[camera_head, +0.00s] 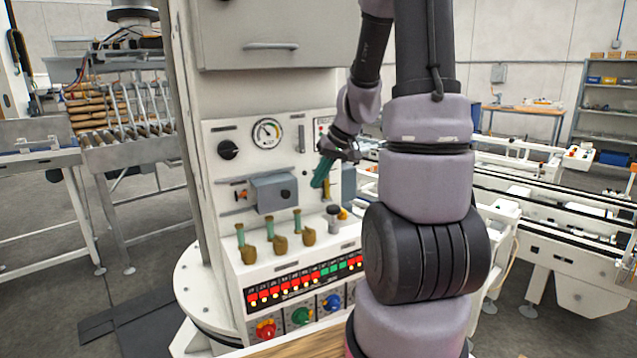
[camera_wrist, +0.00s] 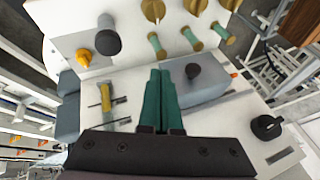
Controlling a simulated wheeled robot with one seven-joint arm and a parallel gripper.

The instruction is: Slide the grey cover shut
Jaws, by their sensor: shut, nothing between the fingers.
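The grey cover (camera_head: 273,192) is a box-shaped housing with a dark knob on its front, on the upright white panel. It also shows in the wrist view (camera_wrist: 207,82), with its dark knob (camera_wrist: 193,71) facing me. My gripper (camera_head: 319,172) has green fingers and is shut and empty, just right of the cover in the head view. In the wrist view my fingertips (camera_wrist: 160,74) lie along the cover's left side; I cannot tell whether they touch it. A yellow handle (camera_wrist: 105,97) stands uncovered between thin dark slots on the other side of my fingers.
A small orange part (camera_head: 240,194) pokes out at the cover's left end. A gauge (camera_head: 267,132) and black knob (camera_head: 228,150) are above.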

